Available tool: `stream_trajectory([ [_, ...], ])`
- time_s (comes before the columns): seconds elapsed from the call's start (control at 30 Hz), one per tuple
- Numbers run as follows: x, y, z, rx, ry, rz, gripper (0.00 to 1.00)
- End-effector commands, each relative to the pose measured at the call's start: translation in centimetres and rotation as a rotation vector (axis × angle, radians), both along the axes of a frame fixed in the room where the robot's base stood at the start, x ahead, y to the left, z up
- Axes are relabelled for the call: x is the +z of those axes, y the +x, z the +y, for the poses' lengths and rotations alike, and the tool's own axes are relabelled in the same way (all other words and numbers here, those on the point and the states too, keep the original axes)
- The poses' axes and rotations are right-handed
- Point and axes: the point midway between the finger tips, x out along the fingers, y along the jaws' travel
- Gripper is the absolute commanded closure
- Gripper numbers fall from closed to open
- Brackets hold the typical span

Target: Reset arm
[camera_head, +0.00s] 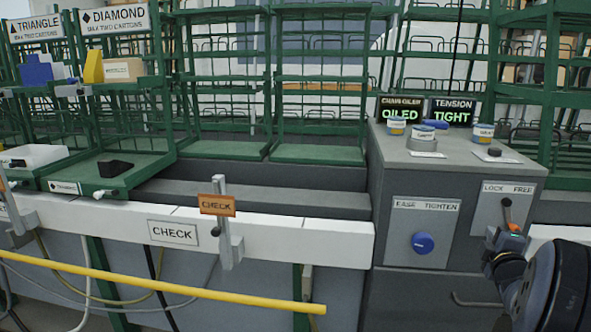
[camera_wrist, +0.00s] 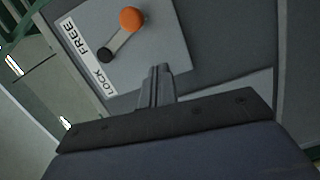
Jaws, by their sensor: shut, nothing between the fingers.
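My gripper (camera_wrist: 158,72) is shut and empty; its fingers are pressed together in the wrist view. In the head view my gripper (camera_head: 514,243) is at the lower right, in front of the cabinet. The LOCK FREE panel (camera_head: 486,213) carries a lever with a black hub and an orange knob (camera_wrist: 132,18). The knob hangs below the hub, slightly toward the FREE side. In the wrist view the fingertips are apart from the knob. In the head view my arm end lies close under the lever, and the exact gap cannot be told.
A blue knob (camera_head: 423,243) sits on the EASE TIGHTEN panel. Displays read OILED (camera_head: 400,114) and TENSION TIGHT (camera_head: 451,112). Several small tins stand on the cabinet top (camera_head: 380,143). A white rail with a CHECK tag (camera_head: 217,205) and a yellow bar (camera_head: 160,285) run at left. Green racks stand behind.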

Motion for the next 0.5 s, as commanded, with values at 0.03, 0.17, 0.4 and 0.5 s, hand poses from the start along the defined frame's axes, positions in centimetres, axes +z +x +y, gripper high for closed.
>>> stream_trajectory([
  [0.03, -0.54, -0.01, -0.08, -0.001, -0.019, 0.002, 1.0],
  [0.17, -0.73, -0.01, -0.3, -0.003, -0.068, 0.014, 1.0],
  [0.4, -1.03, -0.08, -0.6, -0.009, -0.158, 0.035, 1.0],
  [0.5, -1.2, -0.12, -0.71, -0.012, -0.197, 0.045, 1.0],
])
